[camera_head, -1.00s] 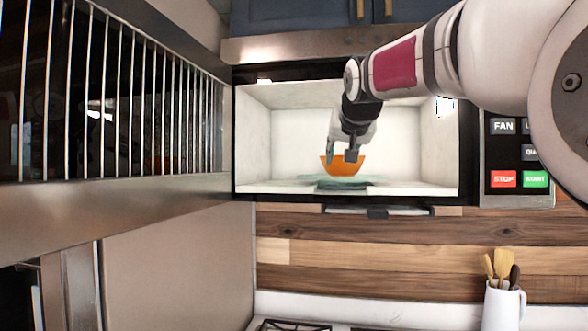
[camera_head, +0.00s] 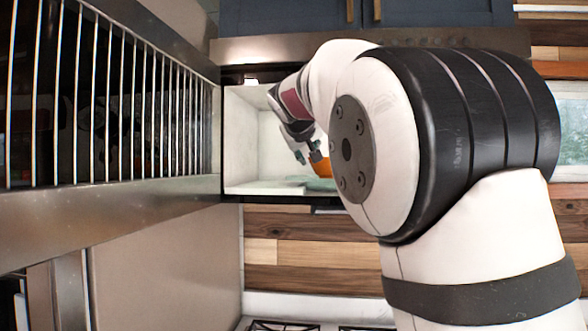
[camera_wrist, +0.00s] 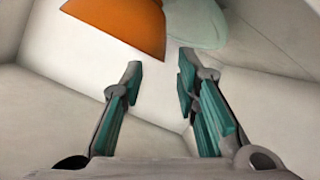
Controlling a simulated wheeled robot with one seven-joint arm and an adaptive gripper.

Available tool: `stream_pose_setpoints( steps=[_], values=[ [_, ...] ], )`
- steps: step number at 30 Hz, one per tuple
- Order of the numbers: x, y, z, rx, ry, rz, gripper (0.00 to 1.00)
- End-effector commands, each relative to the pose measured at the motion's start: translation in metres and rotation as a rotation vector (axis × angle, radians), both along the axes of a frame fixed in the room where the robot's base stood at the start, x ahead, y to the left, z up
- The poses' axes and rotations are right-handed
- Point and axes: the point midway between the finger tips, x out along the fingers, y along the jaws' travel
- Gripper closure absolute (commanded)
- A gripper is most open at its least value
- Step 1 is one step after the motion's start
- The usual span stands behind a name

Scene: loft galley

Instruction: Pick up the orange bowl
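The orange bowl (camera_head: 325,169) sits inside the open microwave on a pale glass turntable plate (camera_head: 318,184), mostly hidden behind my arm in the head view. In the wrist view the orange bowl (camera_wrist: 122,22) shows at the top, beyond my fingertips, with the plate (camera_wrist: 197,22) beside it. My gripper (camera_head: 308,156) is inside the microwave, just left of the bowl in the head view. In the wrist view my gripper (camera_wrist: 158,70) has its fingers spread apart with nothing between them. The bowl appears apart from the fingers.
The microwave's pale inner walls (camera_head: 240,140) close in around my gripper. A metal door with a wire-like grille (camera_head: 110,110) stands at the left. Blue cabinets (camera_head: 280,15) are above. Wood panelling (camera_head: 300,250) and a stove grate (camera_head: 280,325) lie below.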

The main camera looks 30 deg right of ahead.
Motion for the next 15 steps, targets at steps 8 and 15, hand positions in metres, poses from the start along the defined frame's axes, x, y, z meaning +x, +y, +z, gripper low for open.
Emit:
stream_pose_setpoints(
  steps=[8, 15],
  values=[
    [0.014, -0.01, -0.008, 0.001, 0.002, -0.001, 0.71],
    [0.037, -0.028, -0.02, -0.001, 0.0, -0.002, 0.71]
  ],
)
